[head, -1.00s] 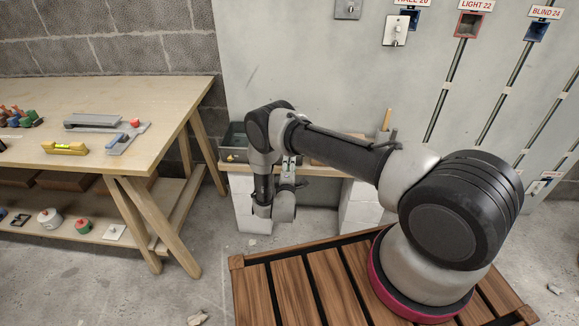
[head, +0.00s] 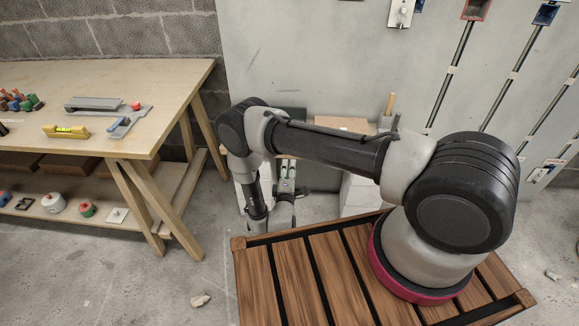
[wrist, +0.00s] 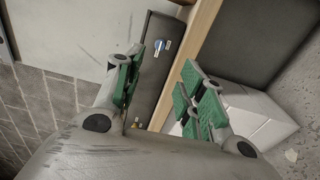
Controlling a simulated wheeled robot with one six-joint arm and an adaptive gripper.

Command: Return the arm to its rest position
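My arm reaches leftward across the head view, its elbow bent and its wrist hanging down in front of the low shelf at the wall. My gripper (head: 287,178) is partly hidden behind my wrist links there. In the wrist view my gripper (wrist: 158,88) shows two green-padded fingers spread wide apart. Nothing is held between them.
A wooden workbench (head: 140,75) at left carries a yellow level (head: 66,131) and grey parts, with a lower shelf of reels and boxes. White blocks (head: 358,195) support the low shelf. A grey wall panel (head: 300,60) with conduits stands behind. Floor at lower left is mostly clear.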

